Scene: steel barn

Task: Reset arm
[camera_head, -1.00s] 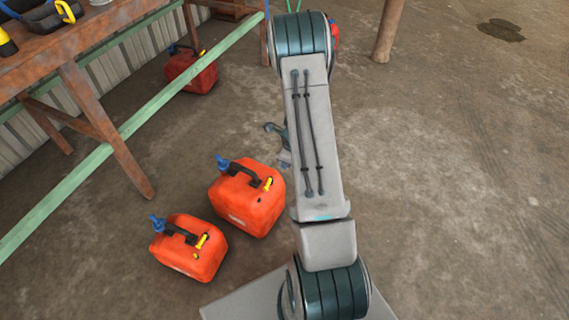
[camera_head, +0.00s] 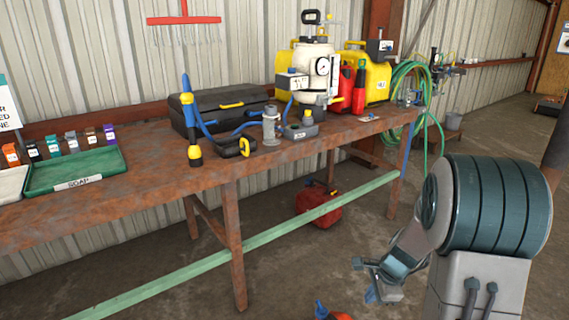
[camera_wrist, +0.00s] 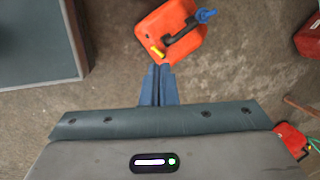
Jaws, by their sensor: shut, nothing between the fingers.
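My arm stands at the right of the head view, with its big dark teal joint high and the forearm hanging down behind it. My gripper (camera_head: 375,285) is partly seen at the end of the forearm, low over the floor. In the wrist view my gripper (camera_wrist: 157,85) shows two blue fingers side by side, closed together with nothing between them. An orange fuel can (camera_wrist: 172,32) with a black handle and blue spout lies just beyond the fingertips in that view. I cannot tell whether they touch. Its top may be the orange piece (camera_head: 338,315) at the head view's bottom edge.
A rusty workbench (camera_head: 215,172) runs along the left and back, with a green rail (camera_head: 270,232) below. It carries a black toolbox (camera_head: 225,105), a green tray (camera_head: 75,172) and a white pressure pot (camera_head: 316,65). A red can (camera_head: 318,208) stands underneath.

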